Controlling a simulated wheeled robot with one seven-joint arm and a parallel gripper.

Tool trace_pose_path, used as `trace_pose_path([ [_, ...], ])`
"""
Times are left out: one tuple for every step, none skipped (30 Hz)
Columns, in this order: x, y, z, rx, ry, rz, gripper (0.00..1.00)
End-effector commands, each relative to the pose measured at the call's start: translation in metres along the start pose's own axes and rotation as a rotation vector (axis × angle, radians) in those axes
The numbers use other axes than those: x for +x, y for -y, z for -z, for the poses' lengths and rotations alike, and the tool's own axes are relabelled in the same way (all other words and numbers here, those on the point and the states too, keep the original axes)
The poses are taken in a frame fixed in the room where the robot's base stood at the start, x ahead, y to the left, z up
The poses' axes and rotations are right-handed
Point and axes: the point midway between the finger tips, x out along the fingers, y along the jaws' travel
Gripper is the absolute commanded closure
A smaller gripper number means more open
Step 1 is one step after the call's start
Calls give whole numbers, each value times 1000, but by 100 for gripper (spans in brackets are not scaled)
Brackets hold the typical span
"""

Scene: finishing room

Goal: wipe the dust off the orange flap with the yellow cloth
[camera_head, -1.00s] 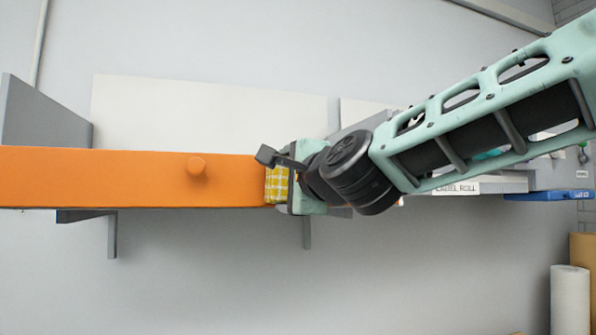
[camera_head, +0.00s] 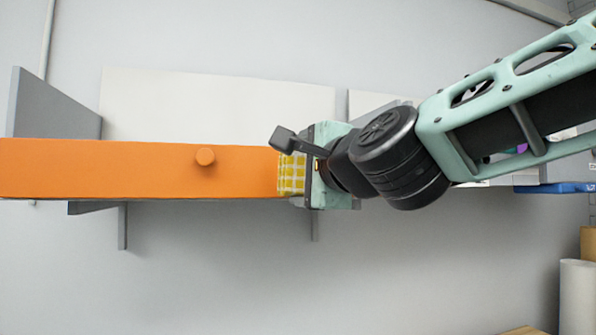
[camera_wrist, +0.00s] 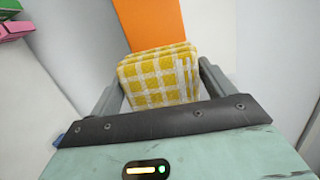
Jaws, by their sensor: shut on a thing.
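The orange flap (camera_head: 120,170) is a long bar with a round knob on its face, running from the left edge to the middle of the head view. It also shows in the wrist view (camera_wrist: 152,22), beyond the cloth. The yellow and white checked cloth (camera_wrist: 158,78) is folded and held between the fingers of my gripper (camera_wrist: 155,88). In the head view the cloth (camera_head: 291,173) is at the flap's right end; whether it touches the flap I cannot tell. No dust can be made out. My gripper's wrist hides what lies right behind it.
A grey shelf bracket (camera_head: 55,105) stands at the left behind the flap, with a white panel (camera_head: 215,105) on the wall. A blue item (camera_head: 560,188) lies at the right, above a white roll (camera_head: 578,295). Pink (camera_wrist: 14,30) and green items show in the wrist view.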

Motion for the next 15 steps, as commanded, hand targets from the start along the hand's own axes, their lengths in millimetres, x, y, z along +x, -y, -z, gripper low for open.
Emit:
trace_pose_path([
  [-3,0,0,0,0,0,37],
  [-4,0,-1,0,0,0,37],
  [-5,0,-1,0,0,0,37],
  [-5,0,-1,1,0,0,37],
  [-5,0,-1,1,0,0,37],
  [-5,0,-1,1,0,0,37],
  [-5,0,-1,1,0,0,37],
  [-5,0,-1,1,0,0,37],
  [-5,0,-1,1,0,0,37],
  [-5,0,-1,1,0,0,37],
  [-5,0,-1,1,0,0,37],
  [-6,0,-1,1,0,0,37],
  [-6,0,-1,1,0,0,37],
  [-7,0,-1,1,0,1,37],
  [-9,0,-1,1,0,1,37],
])
